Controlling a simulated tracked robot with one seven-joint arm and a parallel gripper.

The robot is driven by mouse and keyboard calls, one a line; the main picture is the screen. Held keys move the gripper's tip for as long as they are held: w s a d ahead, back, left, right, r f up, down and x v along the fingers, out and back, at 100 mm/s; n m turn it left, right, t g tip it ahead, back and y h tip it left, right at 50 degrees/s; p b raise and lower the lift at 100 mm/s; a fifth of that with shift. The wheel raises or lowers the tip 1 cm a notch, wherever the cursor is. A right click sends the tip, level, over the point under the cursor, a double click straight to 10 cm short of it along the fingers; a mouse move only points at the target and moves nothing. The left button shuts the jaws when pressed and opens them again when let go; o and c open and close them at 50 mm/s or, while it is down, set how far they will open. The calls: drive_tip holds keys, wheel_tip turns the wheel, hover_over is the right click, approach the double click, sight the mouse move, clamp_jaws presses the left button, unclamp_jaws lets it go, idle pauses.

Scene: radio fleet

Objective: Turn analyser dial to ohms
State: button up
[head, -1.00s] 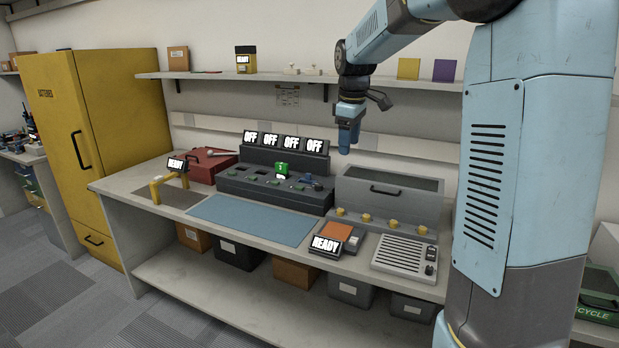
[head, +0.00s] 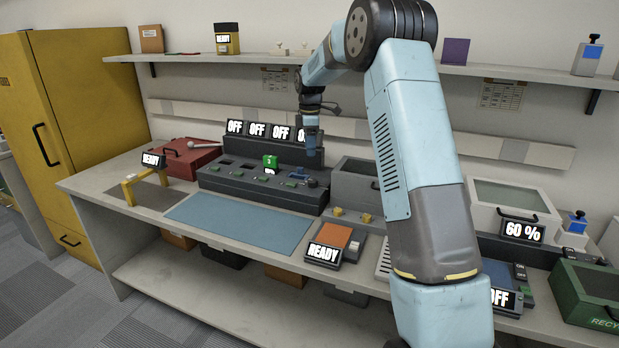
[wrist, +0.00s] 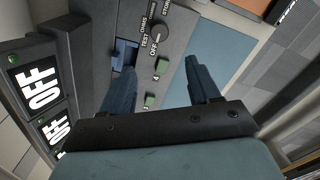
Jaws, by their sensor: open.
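The analyser (head: 262,185) is a long dark console on the bench with OFF displays along its back. The dark round dial (wrist: 161,37) shows in the wrist view beyond my fingertips, with OFF, TEST and OHMS lettered around it. Its pointer setting is too small to read. In the head view the dial (head: 312,183) is at the console's right end. My gripper (head: 311,153) is above and behind that end. In the wrist view my gripper (wrist: 160,66) is open and empty, its fingers apart from the dial.
A blue mat (head: 240,220) lies clear in front. The shelf (head: 270,59) runs above.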

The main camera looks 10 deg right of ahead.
sight(311, 180)
drive_tip(key=f, duration=1.2)
drive_tip(key=shift+d+f, duration=0.25)
drive_tip(key=shift+d, duration=0.1)
drive_tip(key=shift+r, duration=0.15)
drive_tip(key=c, duration=1)
